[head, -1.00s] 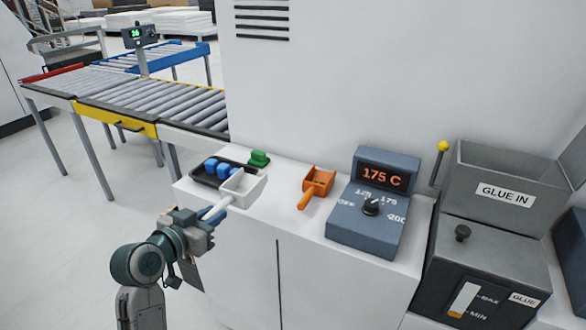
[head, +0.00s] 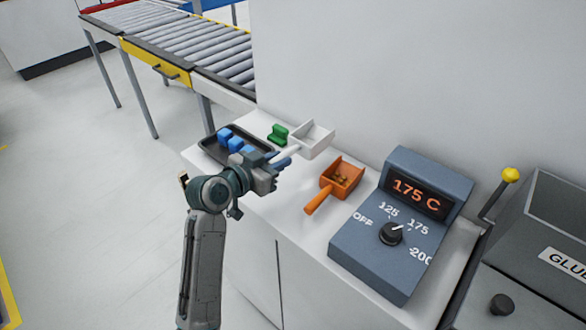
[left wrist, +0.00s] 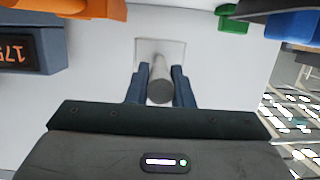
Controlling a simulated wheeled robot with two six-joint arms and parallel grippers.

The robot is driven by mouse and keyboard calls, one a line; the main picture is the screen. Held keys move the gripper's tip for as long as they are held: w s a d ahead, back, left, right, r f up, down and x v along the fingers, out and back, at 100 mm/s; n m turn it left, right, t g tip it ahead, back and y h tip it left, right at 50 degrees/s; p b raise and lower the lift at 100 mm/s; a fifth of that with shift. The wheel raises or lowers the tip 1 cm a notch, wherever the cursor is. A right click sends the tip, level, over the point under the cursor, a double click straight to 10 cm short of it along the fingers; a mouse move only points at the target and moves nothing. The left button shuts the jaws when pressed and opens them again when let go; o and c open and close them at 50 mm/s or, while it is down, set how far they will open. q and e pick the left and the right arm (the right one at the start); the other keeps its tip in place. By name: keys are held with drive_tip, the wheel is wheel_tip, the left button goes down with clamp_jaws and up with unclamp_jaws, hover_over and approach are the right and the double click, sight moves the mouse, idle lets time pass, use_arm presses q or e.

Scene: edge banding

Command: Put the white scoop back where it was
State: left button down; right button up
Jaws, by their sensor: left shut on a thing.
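The white scoop (head: 312,139) is held by its handle in my left gripper (head: 276,164), which is shut on it. In the head view the scoop's bowl points right and away, over the white counter between the green piece and the orange scoop. In the left wrist view the handle end (left wrist: 160,91) sits between the two blue fingers (left wrist: 158,88), with the pale bowl (left wrist: 160,48) beyond. The scoop appears raised above the counter, but the height is hard to tell. My right gripper is not in view.
On the counter (head: 290,225) are a black tray (head: 207,144) with blue blocks (head: 236,144), a green piece (head: 278,134), an orange scoop (head: 340,178) with small bits in it, and a blue-grey temperature box (head: 375,255) reading 175 C. A grey glue machine (head: 560,210) stands right.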

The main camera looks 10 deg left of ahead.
sight(279, 190)
use_arm(q)
wheel_tip(279, 190, down, 7)
drive_tip(key=shift+w+r+p, duration=0.1)
drive_tip(key=shift+r+p, duration=0.1)
drive_tip(key=shift+p, duration=0.3)
drive_tip(key=shift+d+f, duration=0.1)
drive_tip(key=shift+f, duration=0.05)
drive_tip(key=c, duration=1.3)
unclamp_jaws()
drive_tip(key=shift+b+v, duration=1.5)
drive_tip(key=shift+v, duration=4.55)
